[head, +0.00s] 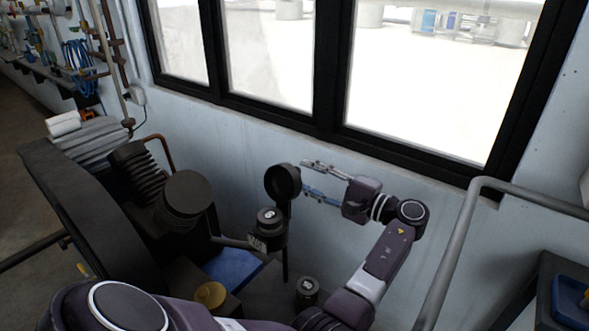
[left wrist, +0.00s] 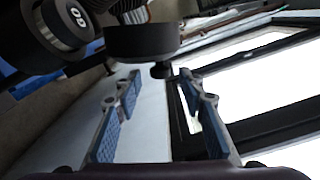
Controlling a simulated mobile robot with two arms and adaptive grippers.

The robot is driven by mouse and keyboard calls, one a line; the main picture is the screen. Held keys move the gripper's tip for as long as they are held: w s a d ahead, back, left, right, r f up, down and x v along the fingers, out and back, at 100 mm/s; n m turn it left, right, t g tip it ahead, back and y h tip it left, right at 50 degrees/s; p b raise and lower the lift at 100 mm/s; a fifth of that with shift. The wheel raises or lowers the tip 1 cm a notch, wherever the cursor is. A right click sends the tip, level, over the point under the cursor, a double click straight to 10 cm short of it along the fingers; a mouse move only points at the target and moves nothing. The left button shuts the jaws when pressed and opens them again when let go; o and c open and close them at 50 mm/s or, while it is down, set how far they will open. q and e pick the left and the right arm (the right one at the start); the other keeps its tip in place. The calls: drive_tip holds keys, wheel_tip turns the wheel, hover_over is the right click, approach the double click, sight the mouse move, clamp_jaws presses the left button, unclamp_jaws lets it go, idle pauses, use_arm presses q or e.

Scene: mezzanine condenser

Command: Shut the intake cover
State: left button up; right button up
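The intake cover (head: 283,183) looks like a round, dark cup-shaped cap. It stands raised and tipped on its side, above and beside a black cylindrical intake (head: 270,218) with a round top. My left gripper (head: 304,176) is open and empty, just right of the cover, with its fingers pointing at it. In the left wrist view, a dark disc (left wrist: 140,42) that seems to be the cover lies beyond my spread blue-padded fingers (left wrist: 160,85). I cannot tell whether anything touches. My right gripper is not in view.
Dark machinery with a ribbed cylinder (head: 186,195) and a large wheel-like guard (head: 85,220) fills the left. A pale wall and black-framed window (head: 333,70) stand close behind the gripper. A grey rail (head: 450,250) rises at the right.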

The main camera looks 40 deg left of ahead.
use_arm(q)
drive_tip(key=shift+s+a+p, duration=0.2)
drive_tip(key=shift+a+p, duration=0.15)
drive_tip(key=shift+a, duration=1.75)
clamp_jaws()
